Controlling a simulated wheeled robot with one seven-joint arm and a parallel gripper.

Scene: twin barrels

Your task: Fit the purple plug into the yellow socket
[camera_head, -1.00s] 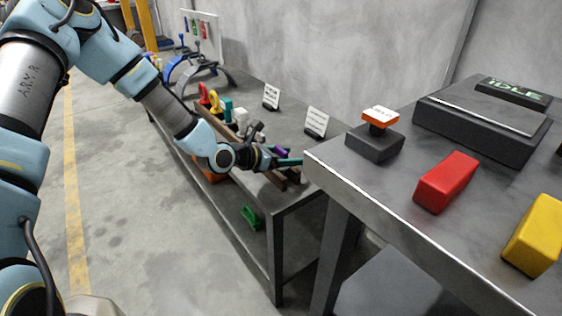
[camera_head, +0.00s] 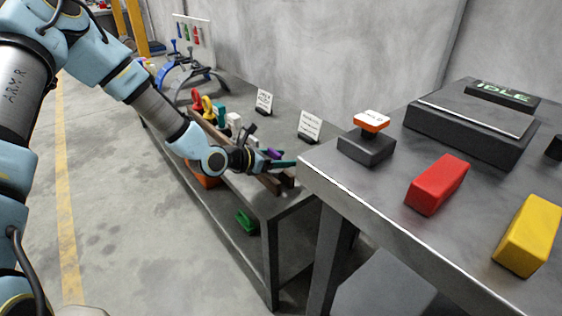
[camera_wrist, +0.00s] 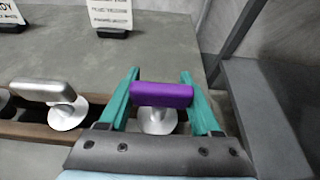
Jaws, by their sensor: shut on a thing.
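The purple plug (camera_wrist: 162,94) has a purple bar handle over a silver round flange. It stands at the right end of the wooden rack, and it shows small in the head view (camera_head: 272,154). My gripper (camera_wrist: 160,74), with teal fingers, is shut on the purple plug, one finger at each end of the handle. My gripper also shows in the head view (camera_head: 284,160), low over the rack. A yellow block (camera_head: 528,235) lies on the near right table; I see no opening in it and cannot tell whether it is the socket.
A silver-handled plug (camera_wrist: 43,90) stands left of the purple one. The rack (camera_head: 266,181) holds several coloured handles. Sign cards (camera_head: 310,126) stand behind. The right table (camera_head: 390,190) carries a red block (camera_head: 437,184), an orange-topped button (camera_head: 370,122) and a dark slab.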

